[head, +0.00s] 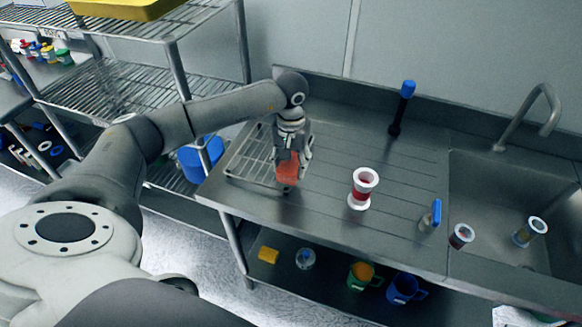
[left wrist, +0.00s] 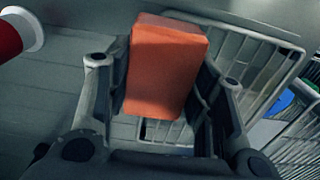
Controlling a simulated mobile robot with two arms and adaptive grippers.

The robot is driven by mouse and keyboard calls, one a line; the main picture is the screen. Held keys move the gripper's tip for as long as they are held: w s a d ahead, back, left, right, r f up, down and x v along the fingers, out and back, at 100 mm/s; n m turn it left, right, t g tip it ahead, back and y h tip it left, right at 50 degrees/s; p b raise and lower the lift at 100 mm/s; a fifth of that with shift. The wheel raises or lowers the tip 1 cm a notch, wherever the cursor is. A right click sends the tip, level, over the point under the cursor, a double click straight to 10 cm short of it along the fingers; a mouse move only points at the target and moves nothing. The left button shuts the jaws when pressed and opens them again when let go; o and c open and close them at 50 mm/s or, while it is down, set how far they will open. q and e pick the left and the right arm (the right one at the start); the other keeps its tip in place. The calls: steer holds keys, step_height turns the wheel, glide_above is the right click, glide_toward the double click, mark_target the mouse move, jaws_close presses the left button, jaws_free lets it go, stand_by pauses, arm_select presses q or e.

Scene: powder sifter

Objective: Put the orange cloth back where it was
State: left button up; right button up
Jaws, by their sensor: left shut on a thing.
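The orange cloth (head: 289,168) looks like a folded, block-shaped piece. My left gripper (head: 291,158) is shut on it and points down over the left part of the steel counter, at the right edge of a wire rack (head: 246,163). In the left wrist view the cloth (left wrist: 165,65) sits between the two fingers, with the wire rack (left wrist: 262,55) behind and to the right. I cannot tell whether the cloth touches the rack or counter. My right gripper is not in view.
A red, white-rimmed spool-shaped vessel (head: 361,190) stands right of the gripper. A blue-topped black tool (head: 402,105) stands at the back. A blue-handled item (head: 433,214) and small vessels (head: 461,236) lie near the sink (head: 487,180). Bare counter (head: 335,150) lies between.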

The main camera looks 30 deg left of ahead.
mark_target(291, 171)
arm_select(q)
step_height(291, 171, down, 2)
steer(key=shift+p, duration=0.8)
steer(key=shift+f, duration=0.5)
steer(key=shift+f+b, duration=0.2)
steer(key=shift+b, duration=0.1)
steer(key=o, duration=1)
steer(key=shift+r, duration=0.1)
